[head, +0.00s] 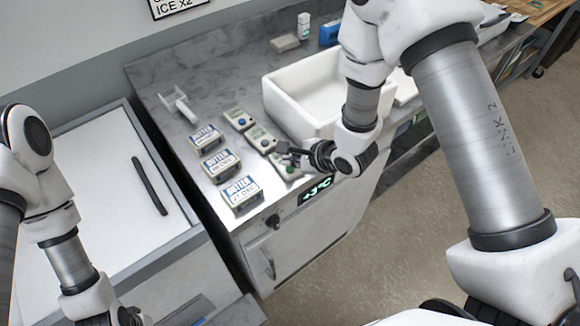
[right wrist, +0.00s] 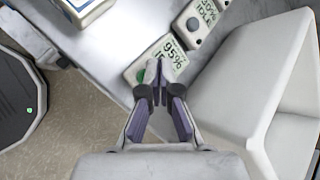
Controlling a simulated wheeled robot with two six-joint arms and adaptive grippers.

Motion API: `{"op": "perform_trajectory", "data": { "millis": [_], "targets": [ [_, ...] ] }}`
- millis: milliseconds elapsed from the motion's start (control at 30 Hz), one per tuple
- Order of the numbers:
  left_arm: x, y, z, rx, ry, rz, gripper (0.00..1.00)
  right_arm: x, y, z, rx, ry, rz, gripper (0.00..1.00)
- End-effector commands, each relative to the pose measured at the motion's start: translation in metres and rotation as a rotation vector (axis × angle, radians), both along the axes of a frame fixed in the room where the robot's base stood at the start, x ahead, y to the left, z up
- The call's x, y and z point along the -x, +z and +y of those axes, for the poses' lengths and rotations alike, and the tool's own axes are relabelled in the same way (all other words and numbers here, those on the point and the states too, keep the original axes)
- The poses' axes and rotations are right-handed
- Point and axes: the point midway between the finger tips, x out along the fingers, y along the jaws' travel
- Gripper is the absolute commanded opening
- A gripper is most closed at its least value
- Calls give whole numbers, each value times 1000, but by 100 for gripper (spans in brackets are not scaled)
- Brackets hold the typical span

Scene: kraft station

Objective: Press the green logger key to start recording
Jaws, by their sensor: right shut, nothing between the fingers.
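The logger with the green key (head: 291,172) is the nearest of the small loggers on the counter, partly hidden by my right gripper (head: 284,152). In the right wrist view this logger (right wrist: 176,52) shows a screen reading 95%, with the line below partly covered. Its green key (right wrist: 141,76) shows just left of the fingers. My right gripper (right wrist: 157,76) is shut and empty, its fingertips over the logger beside the key. I cannot tell whether they touch it. My left gripper (head: 122,316) is cut off at the bottom edge.
Two more loggers, with a blue key (head: 239,120) and a dark key (head: 261,139), lie behind. Several labelled butter packs (head: 241,193) stand left. A white bin (head: 290,103) stands close right, beside the right arm. A white scoop-like object (head: 180,105) lies farther back.

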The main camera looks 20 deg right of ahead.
Motion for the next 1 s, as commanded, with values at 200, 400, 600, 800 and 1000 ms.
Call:
{"op": "perform_trajectory", "data": {
  "millis": [200, 400, 600, 800, 1000],
  "targets": [
    [0, 0, 0, 0, 0, 0, 40, 0, 0, 0, 0, 0, 0, 0],
    [0, 0, 0, 0, 0, 0, 40, 0, -1, 0, 0, 0, 0, 0],
    [0, 1, 0, 0, 0, 0, 40, 0, -7, 0, 0, 0, 0, 0],
    [0, 1, 0, 0, 0, 0, 40, 0, -8, 0, 0, -1, -1, 0],
    [0, 1, 0, 0, 0, 0, 40, 0, -9, 0, 0, 0, 0, 0]
  ]
}}
